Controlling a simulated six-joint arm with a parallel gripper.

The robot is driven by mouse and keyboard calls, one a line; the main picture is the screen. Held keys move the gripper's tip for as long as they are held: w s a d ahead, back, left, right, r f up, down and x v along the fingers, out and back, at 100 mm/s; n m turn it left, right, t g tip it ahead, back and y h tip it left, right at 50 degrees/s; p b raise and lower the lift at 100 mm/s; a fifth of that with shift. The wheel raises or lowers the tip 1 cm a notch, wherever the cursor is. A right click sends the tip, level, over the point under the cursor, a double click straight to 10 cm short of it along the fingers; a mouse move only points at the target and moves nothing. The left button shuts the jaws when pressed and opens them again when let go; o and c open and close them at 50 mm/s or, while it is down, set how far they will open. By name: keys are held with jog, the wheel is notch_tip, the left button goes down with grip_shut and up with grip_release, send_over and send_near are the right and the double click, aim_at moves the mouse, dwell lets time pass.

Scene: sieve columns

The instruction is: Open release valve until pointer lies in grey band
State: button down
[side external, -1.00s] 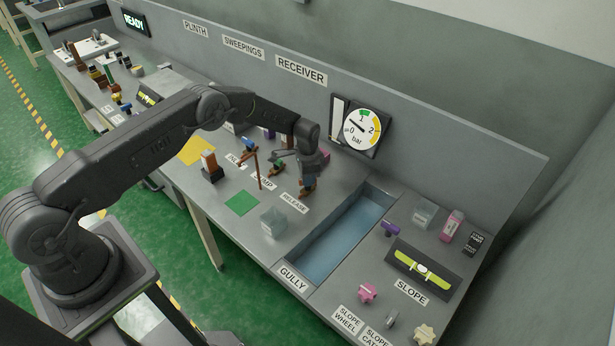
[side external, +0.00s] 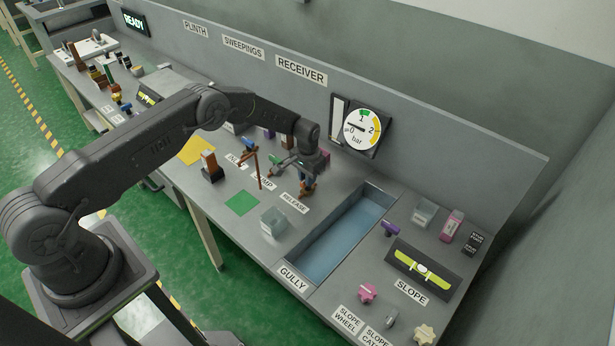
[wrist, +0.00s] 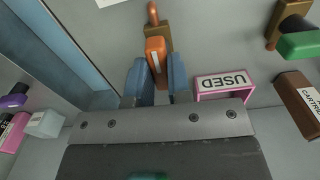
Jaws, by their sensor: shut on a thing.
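The release valve has an orange handle (wrist: 156,52) on a brown body (wrist: 152,18) in the wrist view. My gripper (wrist: 158,75) has its two blue fingers on either side of this handle and is shut on it. In the side view my gripper (side external: 306,178) is down at the valve, behind the RELEASE label (side external: 295,203), and partly covers it. The pressure gauge (side external: 362,129) on the back panel has a white dial with a green band at the top and a yellow band at the right. Its dark pointer points left, near 0. The grey band is too small to make out.
The sunken gully (side external: 340,240) lies right of the valve. A green-handled valve (wrist: 300,45), a pink USED box (wrist: 225,87) and a brown cartridge box (wrist: 302,101) stand close to my gripper. A clear box (side external: 273,222) stands in front.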

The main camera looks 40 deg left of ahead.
dwell(0.3)
jog(key=c, duration=1.1)
grip_release()
jog(key=shift+o, duration=0.2)
notch_tip(320, 180, up, 14)
